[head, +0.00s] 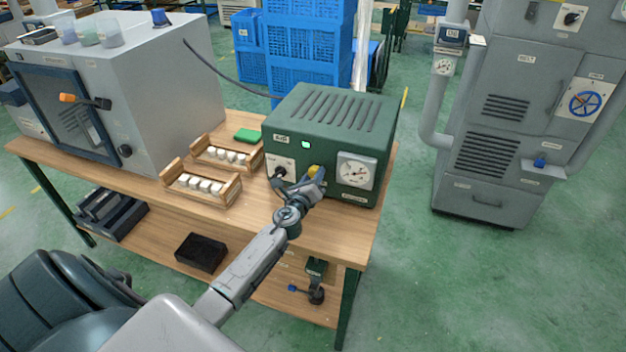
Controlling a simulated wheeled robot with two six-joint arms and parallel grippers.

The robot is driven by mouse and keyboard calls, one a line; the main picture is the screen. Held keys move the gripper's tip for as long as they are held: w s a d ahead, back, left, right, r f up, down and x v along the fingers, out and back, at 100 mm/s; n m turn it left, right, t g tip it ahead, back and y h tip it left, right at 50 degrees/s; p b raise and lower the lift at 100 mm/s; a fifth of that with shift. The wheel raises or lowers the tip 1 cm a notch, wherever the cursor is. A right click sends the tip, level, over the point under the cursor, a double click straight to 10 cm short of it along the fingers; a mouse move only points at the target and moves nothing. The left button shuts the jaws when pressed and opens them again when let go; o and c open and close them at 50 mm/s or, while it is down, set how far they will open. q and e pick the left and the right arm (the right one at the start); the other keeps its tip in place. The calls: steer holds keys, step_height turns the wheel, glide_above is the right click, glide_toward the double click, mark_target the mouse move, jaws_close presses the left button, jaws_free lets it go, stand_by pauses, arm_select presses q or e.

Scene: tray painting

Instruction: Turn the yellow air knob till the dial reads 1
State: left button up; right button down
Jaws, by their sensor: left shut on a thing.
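The yellow air knob (313,171) is on the front of the green box (320,125) on the workbench. My left gripper (311,181) is at the knob and shut on it, hiding part of it. The dial (355,172) is a white round gauge on a pale plate, just right of the knob. Its needle is too small to read. A green lamp (306,145) is lit above the knob. A black switch (280,172) is on a white plate to the left of the knob. My right gripper is not in view.
A grey oven (165,95) stands at the bench's left. A grey cabinet (485,190) stands right, across open floor.

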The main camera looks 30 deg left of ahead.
arm_select(q)
steer(key=shift+f+n+b, duration=0.1)
steer(key=shift+n+b, duration=6.6)
steer(key=shift+n, duration=4.9)
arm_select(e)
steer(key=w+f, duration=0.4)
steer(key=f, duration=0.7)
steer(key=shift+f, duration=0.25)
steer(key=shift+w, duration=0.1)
arm_select(q)
steer(key=o, duration=1)
steer(key=shift+s, duration=0.1)
